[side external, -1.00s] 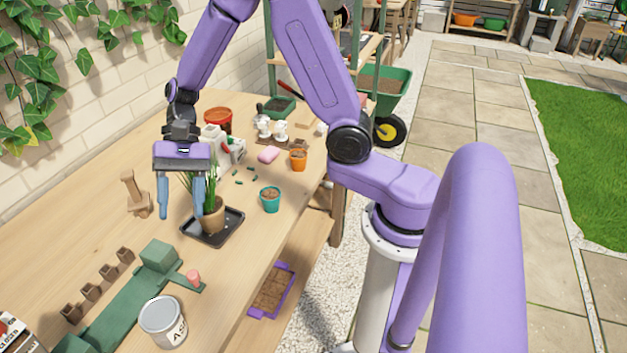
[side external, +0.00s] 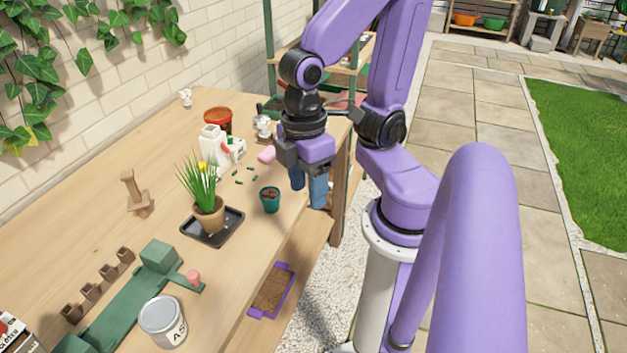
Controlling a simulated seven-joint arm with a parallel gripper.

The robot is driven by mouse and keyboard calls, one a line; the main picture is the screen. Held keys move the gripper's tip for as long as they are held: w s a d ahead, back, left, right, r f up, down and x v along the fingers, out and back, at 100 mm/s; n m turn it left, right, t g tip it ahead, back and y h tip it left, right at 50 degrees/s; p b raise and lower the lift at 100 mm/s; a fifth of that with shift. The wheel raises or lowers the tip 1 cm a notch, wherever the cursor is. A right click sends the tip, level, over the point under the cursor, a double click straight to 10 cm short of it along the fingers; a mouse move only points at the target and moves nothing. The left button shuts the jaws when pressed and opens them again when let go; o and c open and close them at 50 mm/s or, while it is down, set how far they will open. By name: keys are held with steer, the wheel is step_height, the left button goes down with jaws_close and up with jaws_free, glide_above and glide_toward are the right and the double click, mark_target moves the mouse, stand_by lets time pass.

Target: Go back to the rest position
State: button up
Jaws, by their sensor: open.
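My gripper (side external: 308,188) is open and empty in the side external view. It hangs fingers down at the right edge of the wooden table (side external: 75,238), near the purple arm's base. Nothing shows between its two blue fingers. A terracotta pot (side external: 210,214) with a green, yellow-flowered plant (side external: 198,183) stands upright on a black square tray (side external: 233,226). My gripper is apart from the pot, well to its right.
A teal pot (side external: 269,200) stands left of my gripper. A grey can (side external: 163,322) and green fixture (side external: 125,305) are at the front.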

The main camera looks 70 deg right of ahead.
steer(key=shift+s+d+r+n+t, duration=0.15)
steer(key=shift+s+d+n+t, duration=0.25)
steer(key=shift+n, duration=0.3)
